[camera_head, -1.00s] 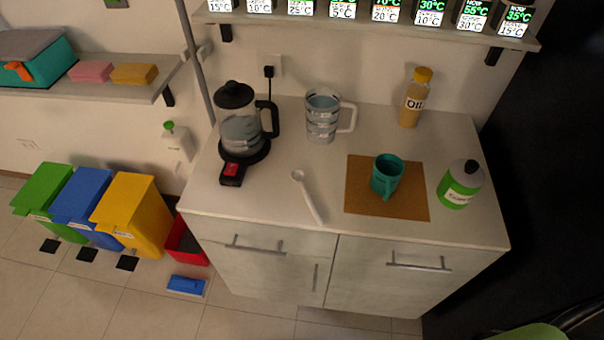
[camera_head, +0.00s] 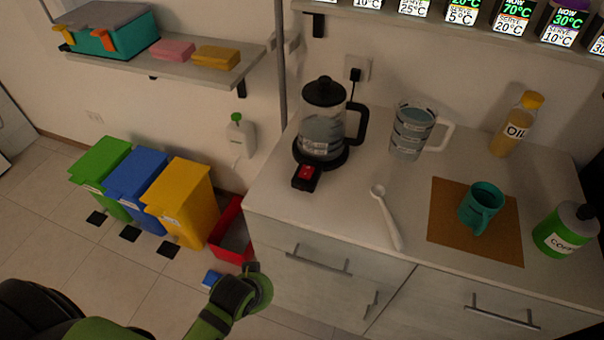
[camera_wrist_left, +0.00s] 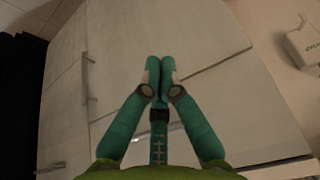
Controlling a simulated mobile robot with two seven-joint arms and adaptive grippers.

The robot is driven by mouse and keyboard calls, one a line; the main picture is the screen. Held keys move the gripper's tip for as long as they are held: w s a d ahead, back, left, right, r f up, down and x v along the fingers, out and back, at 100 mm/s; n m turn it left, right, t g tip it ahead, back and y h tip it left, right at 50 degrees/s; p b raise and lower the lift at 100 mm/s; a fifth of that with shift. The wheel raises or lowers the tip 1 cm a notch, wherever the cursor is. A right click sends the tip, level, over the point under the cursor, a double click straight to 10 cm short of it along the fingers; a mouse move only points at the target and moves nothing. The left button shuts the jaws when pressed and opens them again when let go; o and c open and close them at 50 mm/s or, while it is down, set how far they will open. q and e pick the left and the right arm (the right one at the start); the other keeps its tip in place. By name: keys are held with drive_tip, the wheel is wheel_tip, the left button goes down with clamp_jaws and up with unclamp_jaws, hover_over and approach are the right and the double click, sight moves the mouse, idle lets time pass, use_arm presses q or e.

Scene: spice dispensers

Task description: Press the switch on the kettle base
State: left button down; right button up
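The glass kettle (camera_head: 323,130) with a black lid and handle sits on its round black base (camera_head: 320,160) at the back left of the counter. The red switch (camera_head: 306,172) is on a black tab at the front of the base. My left arm comes in low at the bottom left in the head view, below and in front of the counter; its gripper cannot be made out there. In the left wrist view my left gripper (camera_wrist_left: 160,68) has its fingertips together, with nothing between them, facing the pale cabinet fronts. My right gripper is not in view.
On the counter (camera_head: 345,205) are a glass jug (camera_head: 409,135), white spoon (camera_head: 386,215), teal mug (camera_head: 481,205) on a brown mat (camera_head: 447,215), oil bottle (camera_head: 517,125) and green jar (camera_head: 566,230). A shelf (camera_head: 235,75) hangs at left. Bins (camera_head: 180,205) stand below.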

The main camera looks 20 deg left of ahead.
sight(307, 171)
use_arm(q)
drive_tip(key=w+r+t, duration=0.1)
drive_tip(key=w+r, duration=0.2)
drive_tip(key=r, duration=0.2)
drive_tip(key=w+d+r+t, duration=0.1)
drive_tip(key=w+r+t, duration=0.1)
drive_tip(key=r, duration=0.4)
drive_tip(key=w+r+t+b, duration=0.1)
drive_tip(key=w+r+t, duration=0.1)
drive_tip(key=w+r, duration=0.2)
drive_tip(key=shift+w+d+r+n, duration=0.1)
drive_tip(key=shift+d+r+n, duration=0.1)
drive_tip(key=shift+r, duration=0.2)
drive_tip(key=shift+d+r+n, duration=0.1)
drive_tip(key=shift+r+n, duration=0.1)
drive_tip(key=shift+r, duration=0.15)
drive_tip(key=w+r+t, duration=0.3)
drive_tip(key=r+t, duration=0.1)
drive_tip(key=r, duration=0.7)
drive_tip(key=shift+w+r+n, duration=0.2)
drive_tip(key=shift+n, duration=0.1)
drive_tip(key=shift+d, duration=0.1)
